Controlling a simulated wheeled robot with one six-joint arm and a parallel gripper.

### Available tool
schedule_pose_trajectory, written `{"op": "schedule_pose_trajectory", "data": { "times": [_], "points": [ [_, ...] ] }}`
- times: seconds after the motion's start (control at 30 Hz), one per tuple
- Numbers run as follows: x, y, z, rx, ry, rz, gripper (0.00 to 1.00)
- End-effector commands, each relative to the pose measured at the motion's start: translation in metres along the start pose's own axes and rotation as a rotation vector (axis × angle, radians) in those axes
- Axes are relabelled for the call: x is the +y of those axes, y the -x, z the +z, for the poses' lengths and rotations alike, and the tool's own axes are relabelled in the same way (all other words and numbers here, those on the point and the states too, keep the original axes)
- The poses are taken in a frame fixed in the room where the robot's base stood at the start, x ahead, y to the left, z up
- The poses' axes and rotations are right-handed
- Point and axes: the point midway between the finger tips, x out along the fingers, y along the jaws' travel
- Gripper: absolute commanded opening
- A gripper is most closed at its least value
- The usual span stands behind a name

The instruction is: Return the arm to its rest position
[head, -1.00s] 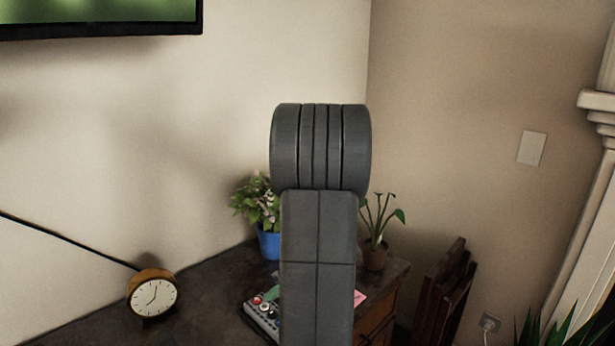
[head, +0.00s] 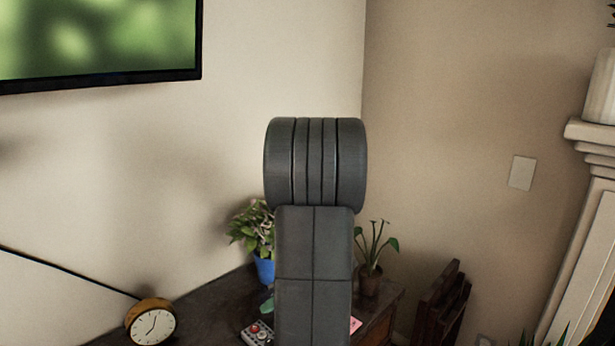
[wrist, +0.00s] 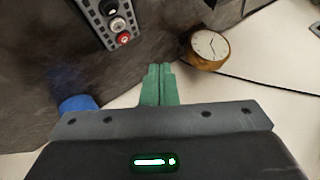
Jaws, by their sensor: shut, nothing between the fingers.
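My gripper (wrist: 159,72) shows in the wrist view as two green fingers pressed together with nothing between them. It is over the dark desk top (wrist: 45,100), with the fingers pointing between a button box and a round clock. In the head view my grey arm stands upright in the middle and hides most of the gripper. A small green part (head: 267,305) shows at the arm's left edge, low in the picture.
The clock (head: 151,326) and button box (head: 257,335) are on the desk, with a plant in a blue pot (head: 264,270) and another potted plant (head: 370,280) behind. A dark wooden folded item (head: 438,305) stands at right. A screen (head: 100,40) hangs upper left.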

Motion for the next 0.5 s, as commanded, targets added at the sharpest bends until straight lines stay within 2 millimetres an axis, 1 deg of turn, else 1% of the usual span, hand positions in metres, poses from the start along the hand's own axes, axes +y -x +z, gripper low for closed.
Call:
{"op": "schedule_pose_trajectory", "data": {
  "times": [0.13, 0.27, 0.37, 0.5],
  "points": [
    [0.002, -0.003, 0.002, 0.0, 0.0, 0.0, 0.0],
    [0.007, -0.009, 0.007, -0.001, -0.002, -0.001, 0.0],
    [0.014, -0.019, 0.014, 0.0, -0.002, 0.0, 0.0],
    [0.026, -0.036, 0.026, -0.001, -0.002, -0.001, 0.0]
  ]
}}
